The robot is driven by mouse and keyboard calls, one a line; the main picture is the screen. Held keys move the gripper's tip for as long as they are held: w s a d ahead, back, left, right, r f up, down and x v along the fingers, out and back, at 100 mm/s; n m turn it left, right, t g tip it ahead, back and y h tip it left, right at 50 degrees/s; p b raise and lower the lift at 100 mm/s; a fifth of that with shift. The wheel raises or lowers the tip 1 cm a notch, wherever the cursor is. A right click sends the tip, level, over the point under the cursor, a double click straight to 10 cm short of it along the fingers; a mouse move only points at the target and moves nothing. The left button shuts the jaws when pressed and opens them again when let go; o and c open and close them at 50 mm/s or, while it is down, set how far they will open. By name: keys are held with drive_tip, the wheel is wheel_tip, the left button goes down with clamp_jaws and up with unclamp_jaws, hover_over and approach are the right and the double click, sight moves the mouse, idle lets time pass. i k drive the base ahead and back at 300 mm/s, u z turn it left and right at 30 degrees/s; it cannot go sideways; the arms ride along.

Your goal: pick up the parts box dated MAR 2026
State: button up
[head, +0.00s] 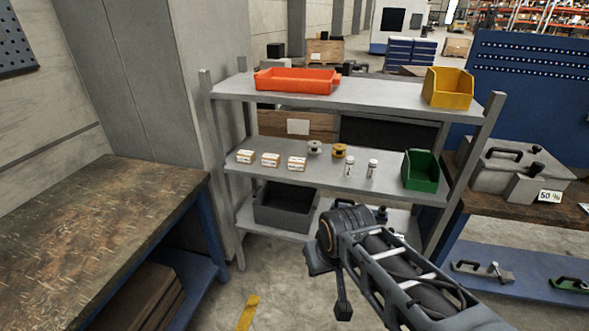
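Three small white and orange parts boxes stand in a row on the left of the middle shelf: a left box (245,156), a middle box (270,159) and a right box (297,163). Their labels are too small to read, so I cannot tell which is dated MAR 2026. My arm reaches in from the lower right, in front of the shelf unit. Its end is low and apart from the boxes. I cannot make out the gripper's fingers clearly.
An orange tray (297,80) and a yellow bin (447,88) sit above. A worn workbench (95,215) stands left.

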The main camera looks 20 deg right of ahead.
sight(294, 164)
drive_tip(key=z, duration=0.75)
drive_tip(key=i, duration=1.5)
drive_tip(key=u, duration=2.75)
